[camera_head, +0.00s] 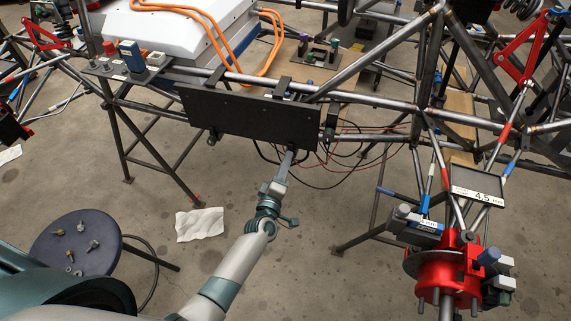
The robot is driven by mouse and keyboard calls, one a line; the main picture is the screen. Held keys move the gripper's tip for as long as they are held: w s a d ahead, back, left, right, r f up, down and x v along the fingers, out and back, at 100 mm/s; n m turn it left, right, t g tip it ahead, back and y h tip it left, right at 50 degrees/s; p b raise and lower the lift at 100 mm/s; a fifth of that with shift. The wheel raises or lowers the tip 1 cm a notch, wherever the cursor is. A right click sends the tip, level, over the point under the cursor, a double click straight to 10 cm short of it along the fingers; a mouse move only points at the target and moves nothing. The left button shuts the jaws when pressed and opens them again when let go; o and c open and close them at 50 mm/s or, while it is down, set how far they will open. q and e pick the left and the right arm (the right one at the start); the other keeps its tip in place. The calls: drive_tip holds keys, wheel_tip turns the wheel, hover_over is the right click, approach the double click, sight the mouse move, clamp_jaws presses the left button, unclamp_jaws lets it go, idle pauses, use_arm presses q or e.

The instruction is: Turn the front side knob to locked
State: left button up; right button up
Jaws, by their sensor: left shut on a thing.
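A black rectangular panel (245,112) is mounted on the near side of the tube chassis. A dark knob (297,147) sits at the panel's lower right edge. A similar dark knob (212,137) sits at its lower left. My left gripper (288,157) reaches up from below and is shut on the right knob. Its fingers hide part of that knob, so I cannot read its turn position or any marking. My right gripper is not in view.
Black and red cables (345,170) hang right of my left gripper, below the chassis. A red hub (448,270) with a display (477,184) stands at the lower right. A round stool (78,243) with small fittings is at the lower left. Paper (200,224) lies on open floor.

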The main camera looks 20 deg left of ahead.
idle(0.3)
use_arm(q)
drive_tip(key=o, duration=1.1)
drive_tip(key=shift+c, duration=0.2)
drive_tip(key=shift+s, duration=0.15)
drive_tip(key=s+b, duration=0.1)
drive_tip(key=s, duration=1.6)
drive_tip(key=shift+d, duration=0.25)
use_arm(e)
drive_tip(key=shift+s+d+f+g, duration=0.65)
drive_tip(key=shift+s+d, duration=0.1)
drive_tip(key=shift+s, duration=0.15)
use_arm(q)
drive_tip(key=shift+s, duration=0.1)
